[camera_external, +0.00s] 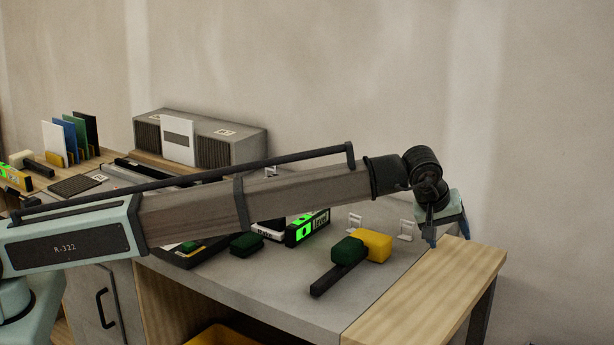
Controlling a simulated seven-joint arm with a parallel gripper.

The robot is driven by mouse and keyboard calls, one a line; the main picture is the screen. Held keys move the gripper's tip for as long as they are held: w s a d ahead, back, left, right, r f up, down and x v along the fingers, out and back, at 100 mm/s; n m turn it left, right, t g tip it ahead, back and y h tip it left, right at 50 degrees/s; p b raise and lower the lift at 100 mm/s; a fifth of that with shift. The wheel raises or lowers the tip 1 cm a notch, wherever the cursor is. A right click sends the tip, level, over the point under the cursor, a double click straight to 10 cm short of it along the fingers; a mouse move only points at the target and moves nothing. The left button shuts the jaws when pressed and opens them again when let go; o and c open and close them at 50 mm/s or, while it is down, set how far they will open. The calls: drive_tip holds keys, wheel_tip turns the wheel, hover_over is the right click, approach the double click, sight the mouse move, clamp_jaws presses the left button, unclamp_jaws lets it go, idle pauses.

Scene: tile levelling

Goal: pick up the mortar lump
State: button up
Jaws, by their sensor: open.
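I cannot make out a mortar lump for certain; my long arm crosses the bench and hides part of the work area behind it. My gripper (437,238) is at the right end of the bench, pointing down close over the grey top near the wooden strip. Its fingers are small and partly hidden by the wrist; it is open, and nothing shows held in it. A mallet with a yellow and dark green head (372,245) and a dark handle lies to the left of my gripper, apart from it. A small dark green block (246,244) lies further left.
A level with a bright green display (307,228) stands mid-bench. White clips (406,230) stand near my gripper. A wooden strip (430,295) forms the right end. A grey box (232,146) and upright coloured tiles (76,135) are at the back left. A yellow bin (222,336) is below.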

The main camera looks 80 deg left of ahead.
drive_tip(key=s+a+r+n+g+h, duration=0.15)
drive_tip(key=s+a+n, duration=0.35)
drive_tip(key=a, duration=0.9)
drive_tip(key=s+a+r+n+g, duration=0.25)
drive_tip(key=s+a, duration=0.55)
drive_tip(key=a, duration=0.6)
drive_tip(key=s+a+r+n+g+h, duration=0.15)
drive_tip(key=s+a+r+n, duration=0.35)
drive_tip(key=a, duration=0.9)
drive_tip(key=shift+m, duration=0.75)
drive_tip(key=f, duration=0.6)
drive_tip(key=s+f, duration=0.1)
drive_tip(key=f, duration=0.2)
drive_tip(key=shift+a+f, duration=0.1)
drive_tip(key=shift+f, duration=0.05)
drive_tip(key=shift+w+a+f, duration=0.1)
drive_tip(key=shift+w+f, duration=0.15)
drive_tip(key=shift+f, duration=1.2)
drive_tip(key=shift+w+a+f, duration=0.1)
drive_tip(key=shift+w+f, duration=0.1)
drive_tip(key=shift+f, duration=1.2)
drive_tip(key=shift+c, duration=0.3)
drive_tip(key=c, duration=1.1)
